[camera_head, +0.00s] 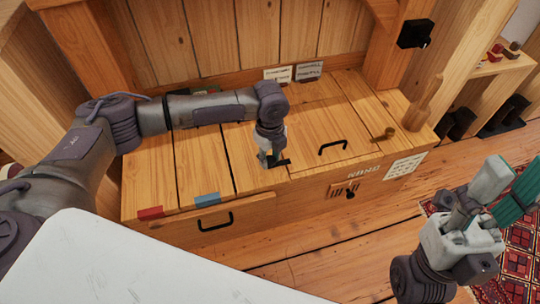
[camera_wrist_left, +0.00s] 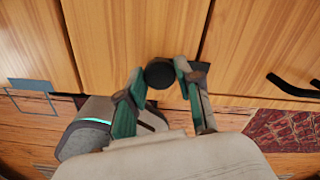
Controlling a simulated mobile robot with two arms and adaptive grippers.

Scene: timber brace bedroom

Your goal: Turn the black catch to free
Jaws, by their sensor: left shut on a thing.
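The black catch (camera_head: 283,162) sits on the top of the wooden chest, near its front edge. My left gripper (camera_head: 268,157) reaches down from above and is shut on it. In the left wrist view the catch is a round black knob (camera_wrist_left: 159,73) between the two green-and-grey fingertips. In the head view the fingers hide part of the catch, and I cannot tell its exact angle.
The chest top (camera_head: 205,160) has a black handle (camera_head: 332,146) and a wooden peg (camera_head: 384,134). Cards stand at the back. A patterned rug (camera_head: 515,262) lies at the right.

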